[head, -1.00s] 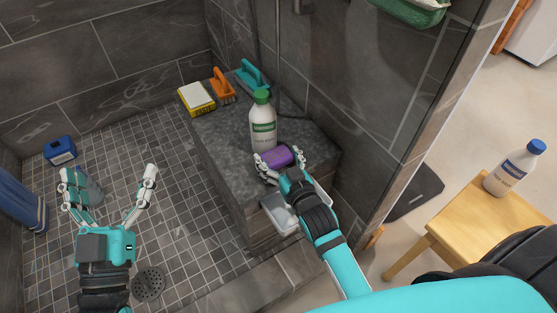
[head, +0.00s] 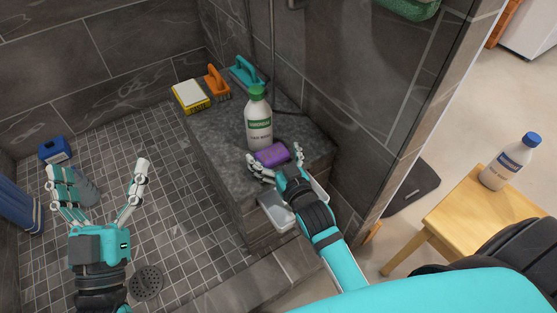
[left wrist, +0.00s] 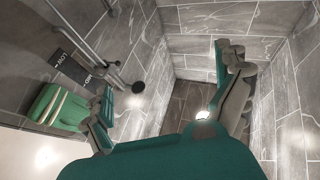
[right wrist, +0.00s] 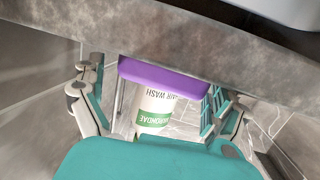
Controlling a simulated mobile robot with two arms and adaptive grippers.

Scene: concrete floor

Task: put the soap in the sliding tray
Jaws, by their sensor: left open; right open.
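The soap is a purple bar (head: 272,154) lying on the grey stone bench (head: 205,130), in front of a white bottle with a green cap (head: 258,120). My right gripper (head: 273,156) is open, with its fingers on either side of the soap. In the right wrist view the soap (right wrist: 165,77) shows between the spread fingers, apart from them. The sliding tray (head: 276,212) is a pale grey tray at the bench's front edge, partly hidden by my right wrist. My left gripper (head: 97,168) is open and empty above the tiled shower floor.
A yellow sponge box (head: 191,97), an orange brush (head: 217,82) and a teal brush (head: 247,73) sit at the bench's back. A blue item (head: 55,150) is at the far left. A wooden stool (head: 480,215) holds a blue-capped bottle (head: 510,162).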

